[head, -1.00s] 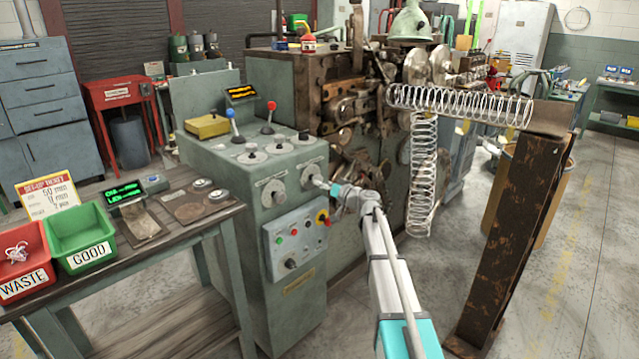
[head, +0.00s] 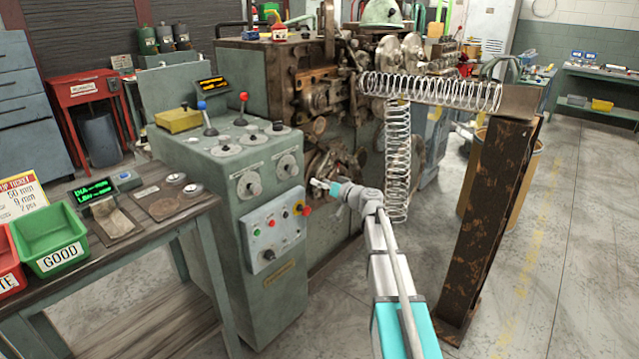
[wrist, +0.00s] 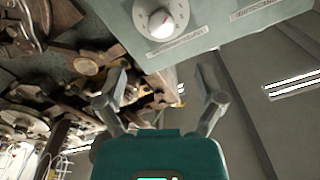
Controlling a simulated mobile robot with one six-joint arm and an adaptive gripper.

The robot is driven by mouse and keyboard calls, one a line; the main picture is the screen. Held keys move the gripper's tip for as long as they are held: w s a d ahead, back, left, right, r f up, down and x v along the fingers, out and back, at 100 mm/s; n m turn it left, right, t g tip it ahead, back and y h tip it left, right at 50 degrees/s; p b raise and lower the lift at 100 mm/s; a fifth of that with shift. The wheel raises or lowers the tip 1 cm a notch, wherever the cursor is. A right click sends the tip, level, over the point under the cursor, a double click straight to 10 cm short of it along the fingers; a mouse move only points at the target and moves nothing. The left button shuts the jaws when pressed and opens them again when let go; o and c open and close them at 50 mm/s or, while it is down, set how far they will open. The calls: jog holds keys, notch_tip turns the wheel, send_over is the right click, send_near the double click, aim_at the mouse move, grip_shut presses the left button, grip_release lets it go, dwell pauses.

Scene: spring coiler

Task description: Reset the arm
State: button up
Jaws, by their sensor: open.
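My arm (head: 385,260) reaches up from the lower right in the head view. My gripper (head: 318,184) is at its end, just right of the green control cabinet's front face and apart from it. In the wrist view my gripper (wrist: 165,85) is open, its two fingers spread with nothing between them. A white dial knob (wrist: 160,22) on the cabinet panel shows beyond the fingertips. The coiler's rusty mechanism (head: 330,150) lies behind my gripper.
The green cabinet (head: 285,270) carries dials, levers and a button panel (head: 275,228). A long coiled spring (head: 430,90) runs to a rusty post (head: 490,210); another spring (head: 397,165) hangs down. A bench with a green GOOD bin (head: 45,235) is left.

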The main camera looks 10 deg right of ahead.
jog(key=s+a+f+n+g+h, duration=0.1)
jog(key=s+a+f+g, duration=0.45)
jog(key=s, duration=0.25)
jog(key=s+a+f+g+h, duration=0.1)
jog(key=s+a+f+g, duration=0.3)
jog(key=s+a+f, duration=0.4)
jog(key=s+d+f+m+g+h, duration=0.1)
jog(key=s+d+f+g+h, duration=0.15)
jog(key=s, duration=0.35)
jog(key=s+d+f+m+g+h, duration=0.1)
jog(key=s+d+h, duration=0.15)
jog(key=s, duration=0.45)
jog(key=s+d+f+m+g+h, duration=0.1)
jog(key=s+f+g+h, duration=0.1)
jog(key=s+h, duration=0.3)
notch_tip(320, 180, up, 22)
jog(key=s+y+p, duration=0.1)
jog(key=p, duration=2)
jog(key=shift+d+f, duration=0.2)
jog(key=shift+f, duration=0.05)
